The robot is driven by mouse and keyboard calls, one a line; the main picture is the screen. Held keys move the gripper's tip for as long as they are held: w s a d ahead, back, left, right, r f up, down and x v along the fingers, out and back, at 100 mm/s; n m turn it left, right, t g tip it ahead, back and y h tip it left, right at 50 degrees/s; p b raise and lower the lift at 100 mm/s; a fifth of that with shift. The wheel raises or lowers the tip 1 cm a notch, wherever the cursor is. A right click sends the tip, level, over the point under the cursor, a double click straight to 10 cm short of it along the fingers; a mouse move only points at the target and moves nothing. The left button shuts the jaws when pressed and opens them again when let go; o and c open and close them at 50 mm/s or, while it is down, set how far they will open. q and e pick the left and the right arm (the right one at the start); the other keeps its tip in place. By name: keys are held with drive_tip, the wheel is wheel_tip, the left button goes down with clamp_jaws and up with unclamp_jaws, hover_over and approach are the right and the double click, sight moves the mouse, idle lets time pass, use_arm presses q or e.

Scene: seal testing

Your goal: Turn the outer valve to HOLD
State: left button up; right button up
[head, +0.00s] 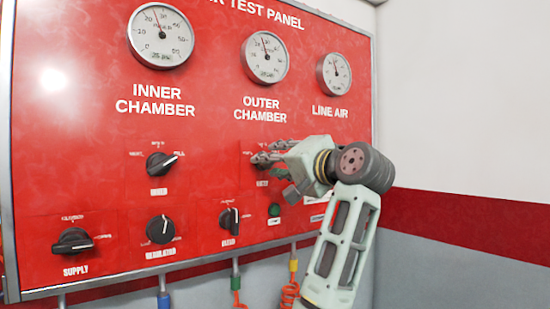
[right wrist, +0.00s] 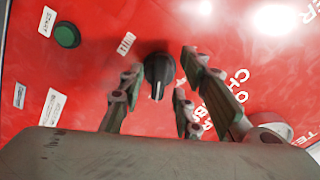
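The outer valve (right wrist: 158,72) is a black knob on the red test panel (head: 110,115). In the right wrist view its white pointer mark faces the bottom of the picture. My right gripper (right wrist: 160,78) has its fingers spread on either side of the knob, with visible gaps, so it looks open around or just in front of it. The HOLD marking cannot be read. My left gripper is not in view.
The inner valve knob (head: 161,163) is to the left. Supply (head: 73,241), regulator (head: 160,229) and bleed (head: 229,222) knobs sit lower. A green button (head: 274,210) is just below my right gripper. Coloured hoses (head: 290,290) hang under the panel.

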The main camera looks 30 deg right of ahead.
drive_tip(key=shift+d, duration=0.1)
drive_tip(key=shift+c, duration=0.8)
clamp_jaws()
drive_tip(key=shift+f, duration=0.1)
